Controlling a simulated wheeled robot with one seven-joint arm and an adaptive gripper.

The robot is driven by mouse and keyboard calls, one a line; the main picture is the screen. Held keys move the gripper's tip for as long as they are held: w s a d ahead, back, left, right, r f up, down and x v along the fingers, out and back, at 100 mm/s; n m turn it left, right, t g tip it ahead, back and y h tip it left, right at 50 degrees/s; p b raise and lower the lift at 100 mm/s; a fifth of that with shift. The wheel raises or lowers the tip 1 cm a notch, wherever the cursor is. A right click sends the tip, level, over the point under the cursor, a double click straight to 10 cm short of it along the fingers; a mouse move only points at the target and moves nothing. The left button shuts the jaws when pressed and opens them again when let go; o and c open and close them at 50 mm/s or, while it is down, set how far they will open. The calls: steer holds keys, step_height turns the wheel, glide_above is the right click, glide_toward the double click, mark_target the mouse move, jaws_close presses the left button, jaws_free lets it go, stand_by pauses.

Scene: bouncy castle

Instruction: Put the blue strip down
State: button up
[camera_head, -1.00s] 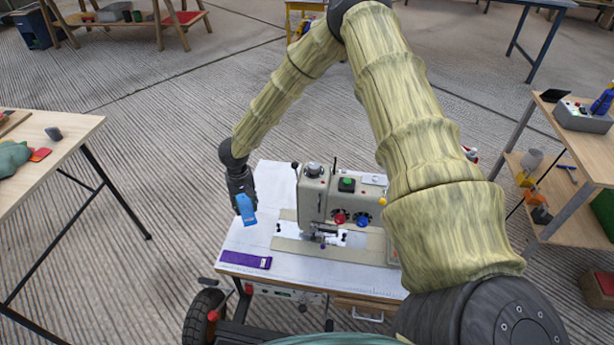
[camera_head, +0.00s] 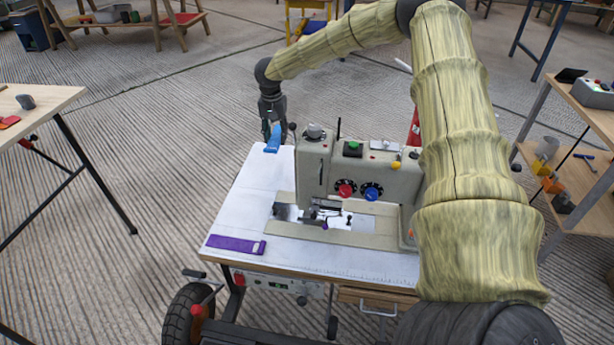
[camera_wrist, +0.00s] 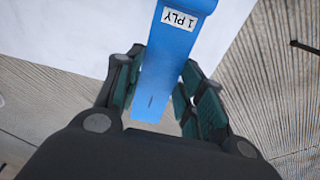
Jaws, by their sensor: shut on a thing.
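The blue strip (camera_head: 273,139) is held in my gripper (camera_head: 272,122) at the far left corner of the sewing table (camera_head: 245,205). In the wrist view the blue strip (camera_wrist: 170,60) carries a white label reading "1 PLY". My gripper's fingers (camera_wrist: 158,95) stand on both sides of it, shut on it. The white table top shows beyond the strip, with the floor on either side. I cannot tell whether the strip touches the table.
A purple strip (camera_head: 236,245) lies at the table's front left. A grey sewing machine (camera_head: 345,175) stands right of my gripper. The table's left part is clear between them. A wooden table (camera_head: 40,100) is at left, shelves (camera_head: 570,160) at right.

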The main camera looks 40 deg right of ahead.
mark_target(280, 163)
steer(key=shift+w+d, duration=0.1)
steer(key=shift+d, duration=0.3)
steer(key=shift+f+b, duration=0.35)
step_height(280, 163, down, 9)
steer(key=b, duration=0.3)
steer(key=shift+f, duration=0.6)
steer(key=o, duration=0.9)
steer(key=shift+r, duration=0.1)
